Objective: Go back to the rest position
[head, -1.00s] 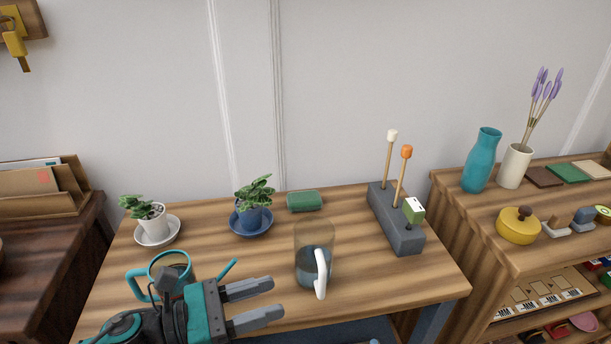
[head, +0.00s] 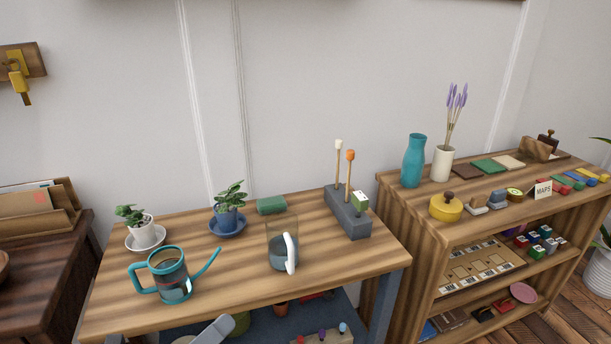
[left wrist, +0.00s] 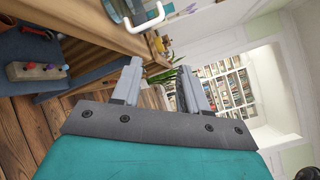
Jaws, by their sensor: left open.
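My left gripper (left wrist: 165,88) is open and empty in the left wrist view, its two grey fingers apart. In the head view only a grey finger (head: 212,332) shows at the bottom edge, in front of the table (head: 240,290). A teal watering can (head: 170,278) stands upright on the table at the left, apart from the gripper. A clear pitcher with a white handle (head: 291,254) stands near the table's middle; part of it also shows at the top of the left wrist view (left wrist: 152,18). My right gripper is not in view.
Two potted plants on saucers, a white one (head: 145,238) and a blue one (head: 228,226), a green sponge (head: 271,205) and a grey block with sticks (head: 347,215) stand on the table. A shelf unit (head: 425,235) is at the right, a dark cabinet (head: 50,260) at the left.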

